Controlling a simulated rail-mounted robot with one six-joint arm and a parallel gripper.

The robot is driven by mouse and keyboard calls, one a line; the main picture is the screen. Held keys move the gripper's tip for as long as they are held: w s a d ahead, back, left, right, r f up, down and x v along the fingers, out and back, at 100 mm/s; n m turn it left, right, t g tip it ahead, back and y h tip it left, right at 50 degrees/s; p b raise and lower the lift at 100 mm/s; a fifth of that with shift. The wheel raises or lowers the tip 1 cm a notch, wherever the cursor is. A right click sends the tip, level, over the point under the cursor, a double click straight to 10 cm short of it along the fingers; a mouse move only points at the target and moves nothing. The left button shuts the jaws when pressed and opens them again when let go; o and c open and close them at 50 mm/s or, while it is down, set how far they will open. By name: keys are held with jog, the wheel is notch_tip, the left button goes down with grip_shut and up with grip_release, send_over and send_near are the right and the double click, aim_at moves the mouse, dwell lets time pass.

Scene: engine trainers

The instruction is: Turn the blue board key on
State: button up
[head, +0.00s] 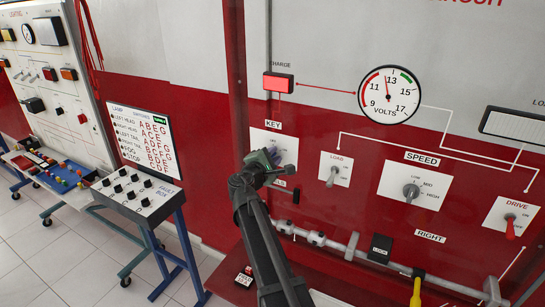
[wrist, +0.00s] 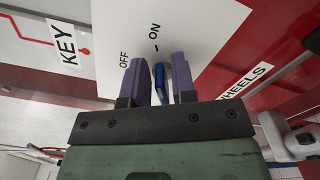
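The blue board key (wrist: 160,80) is in the wrist view, seen nearly edge-on, on a white plate (wrist: 190,25) marked OFF and ON. My gripper (wrist: 160,76) has one purple finger on each side of the key. A narrow gap shows beside the key, so the fingers look open around it; whether one touches it I cannot tell. In the head view my gripper (head: 272,158) is at the white plate (head: 262,137) below the KEY label, and hides the key. The key's exact setting is hard to tell.
A red CHARGE lamp (head: 278,82) sits above the key plate. The volts gauge (head: 389,95), LOAD switch (head: 333,174), SPEED knob (head: 411,191) and red DRIVE switch (head: 510,226) are to the right. A fault box (head: 135,195) stands at left. Pipe fittings (head: 317,238) run below.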

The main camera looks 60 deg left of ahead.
jog(key=shift+o, duration=0.9)
jog(key=v, duration=1)
jog(key=shift+s+d, duration=0.25)
jog(key=shift+s, duration=0.1)
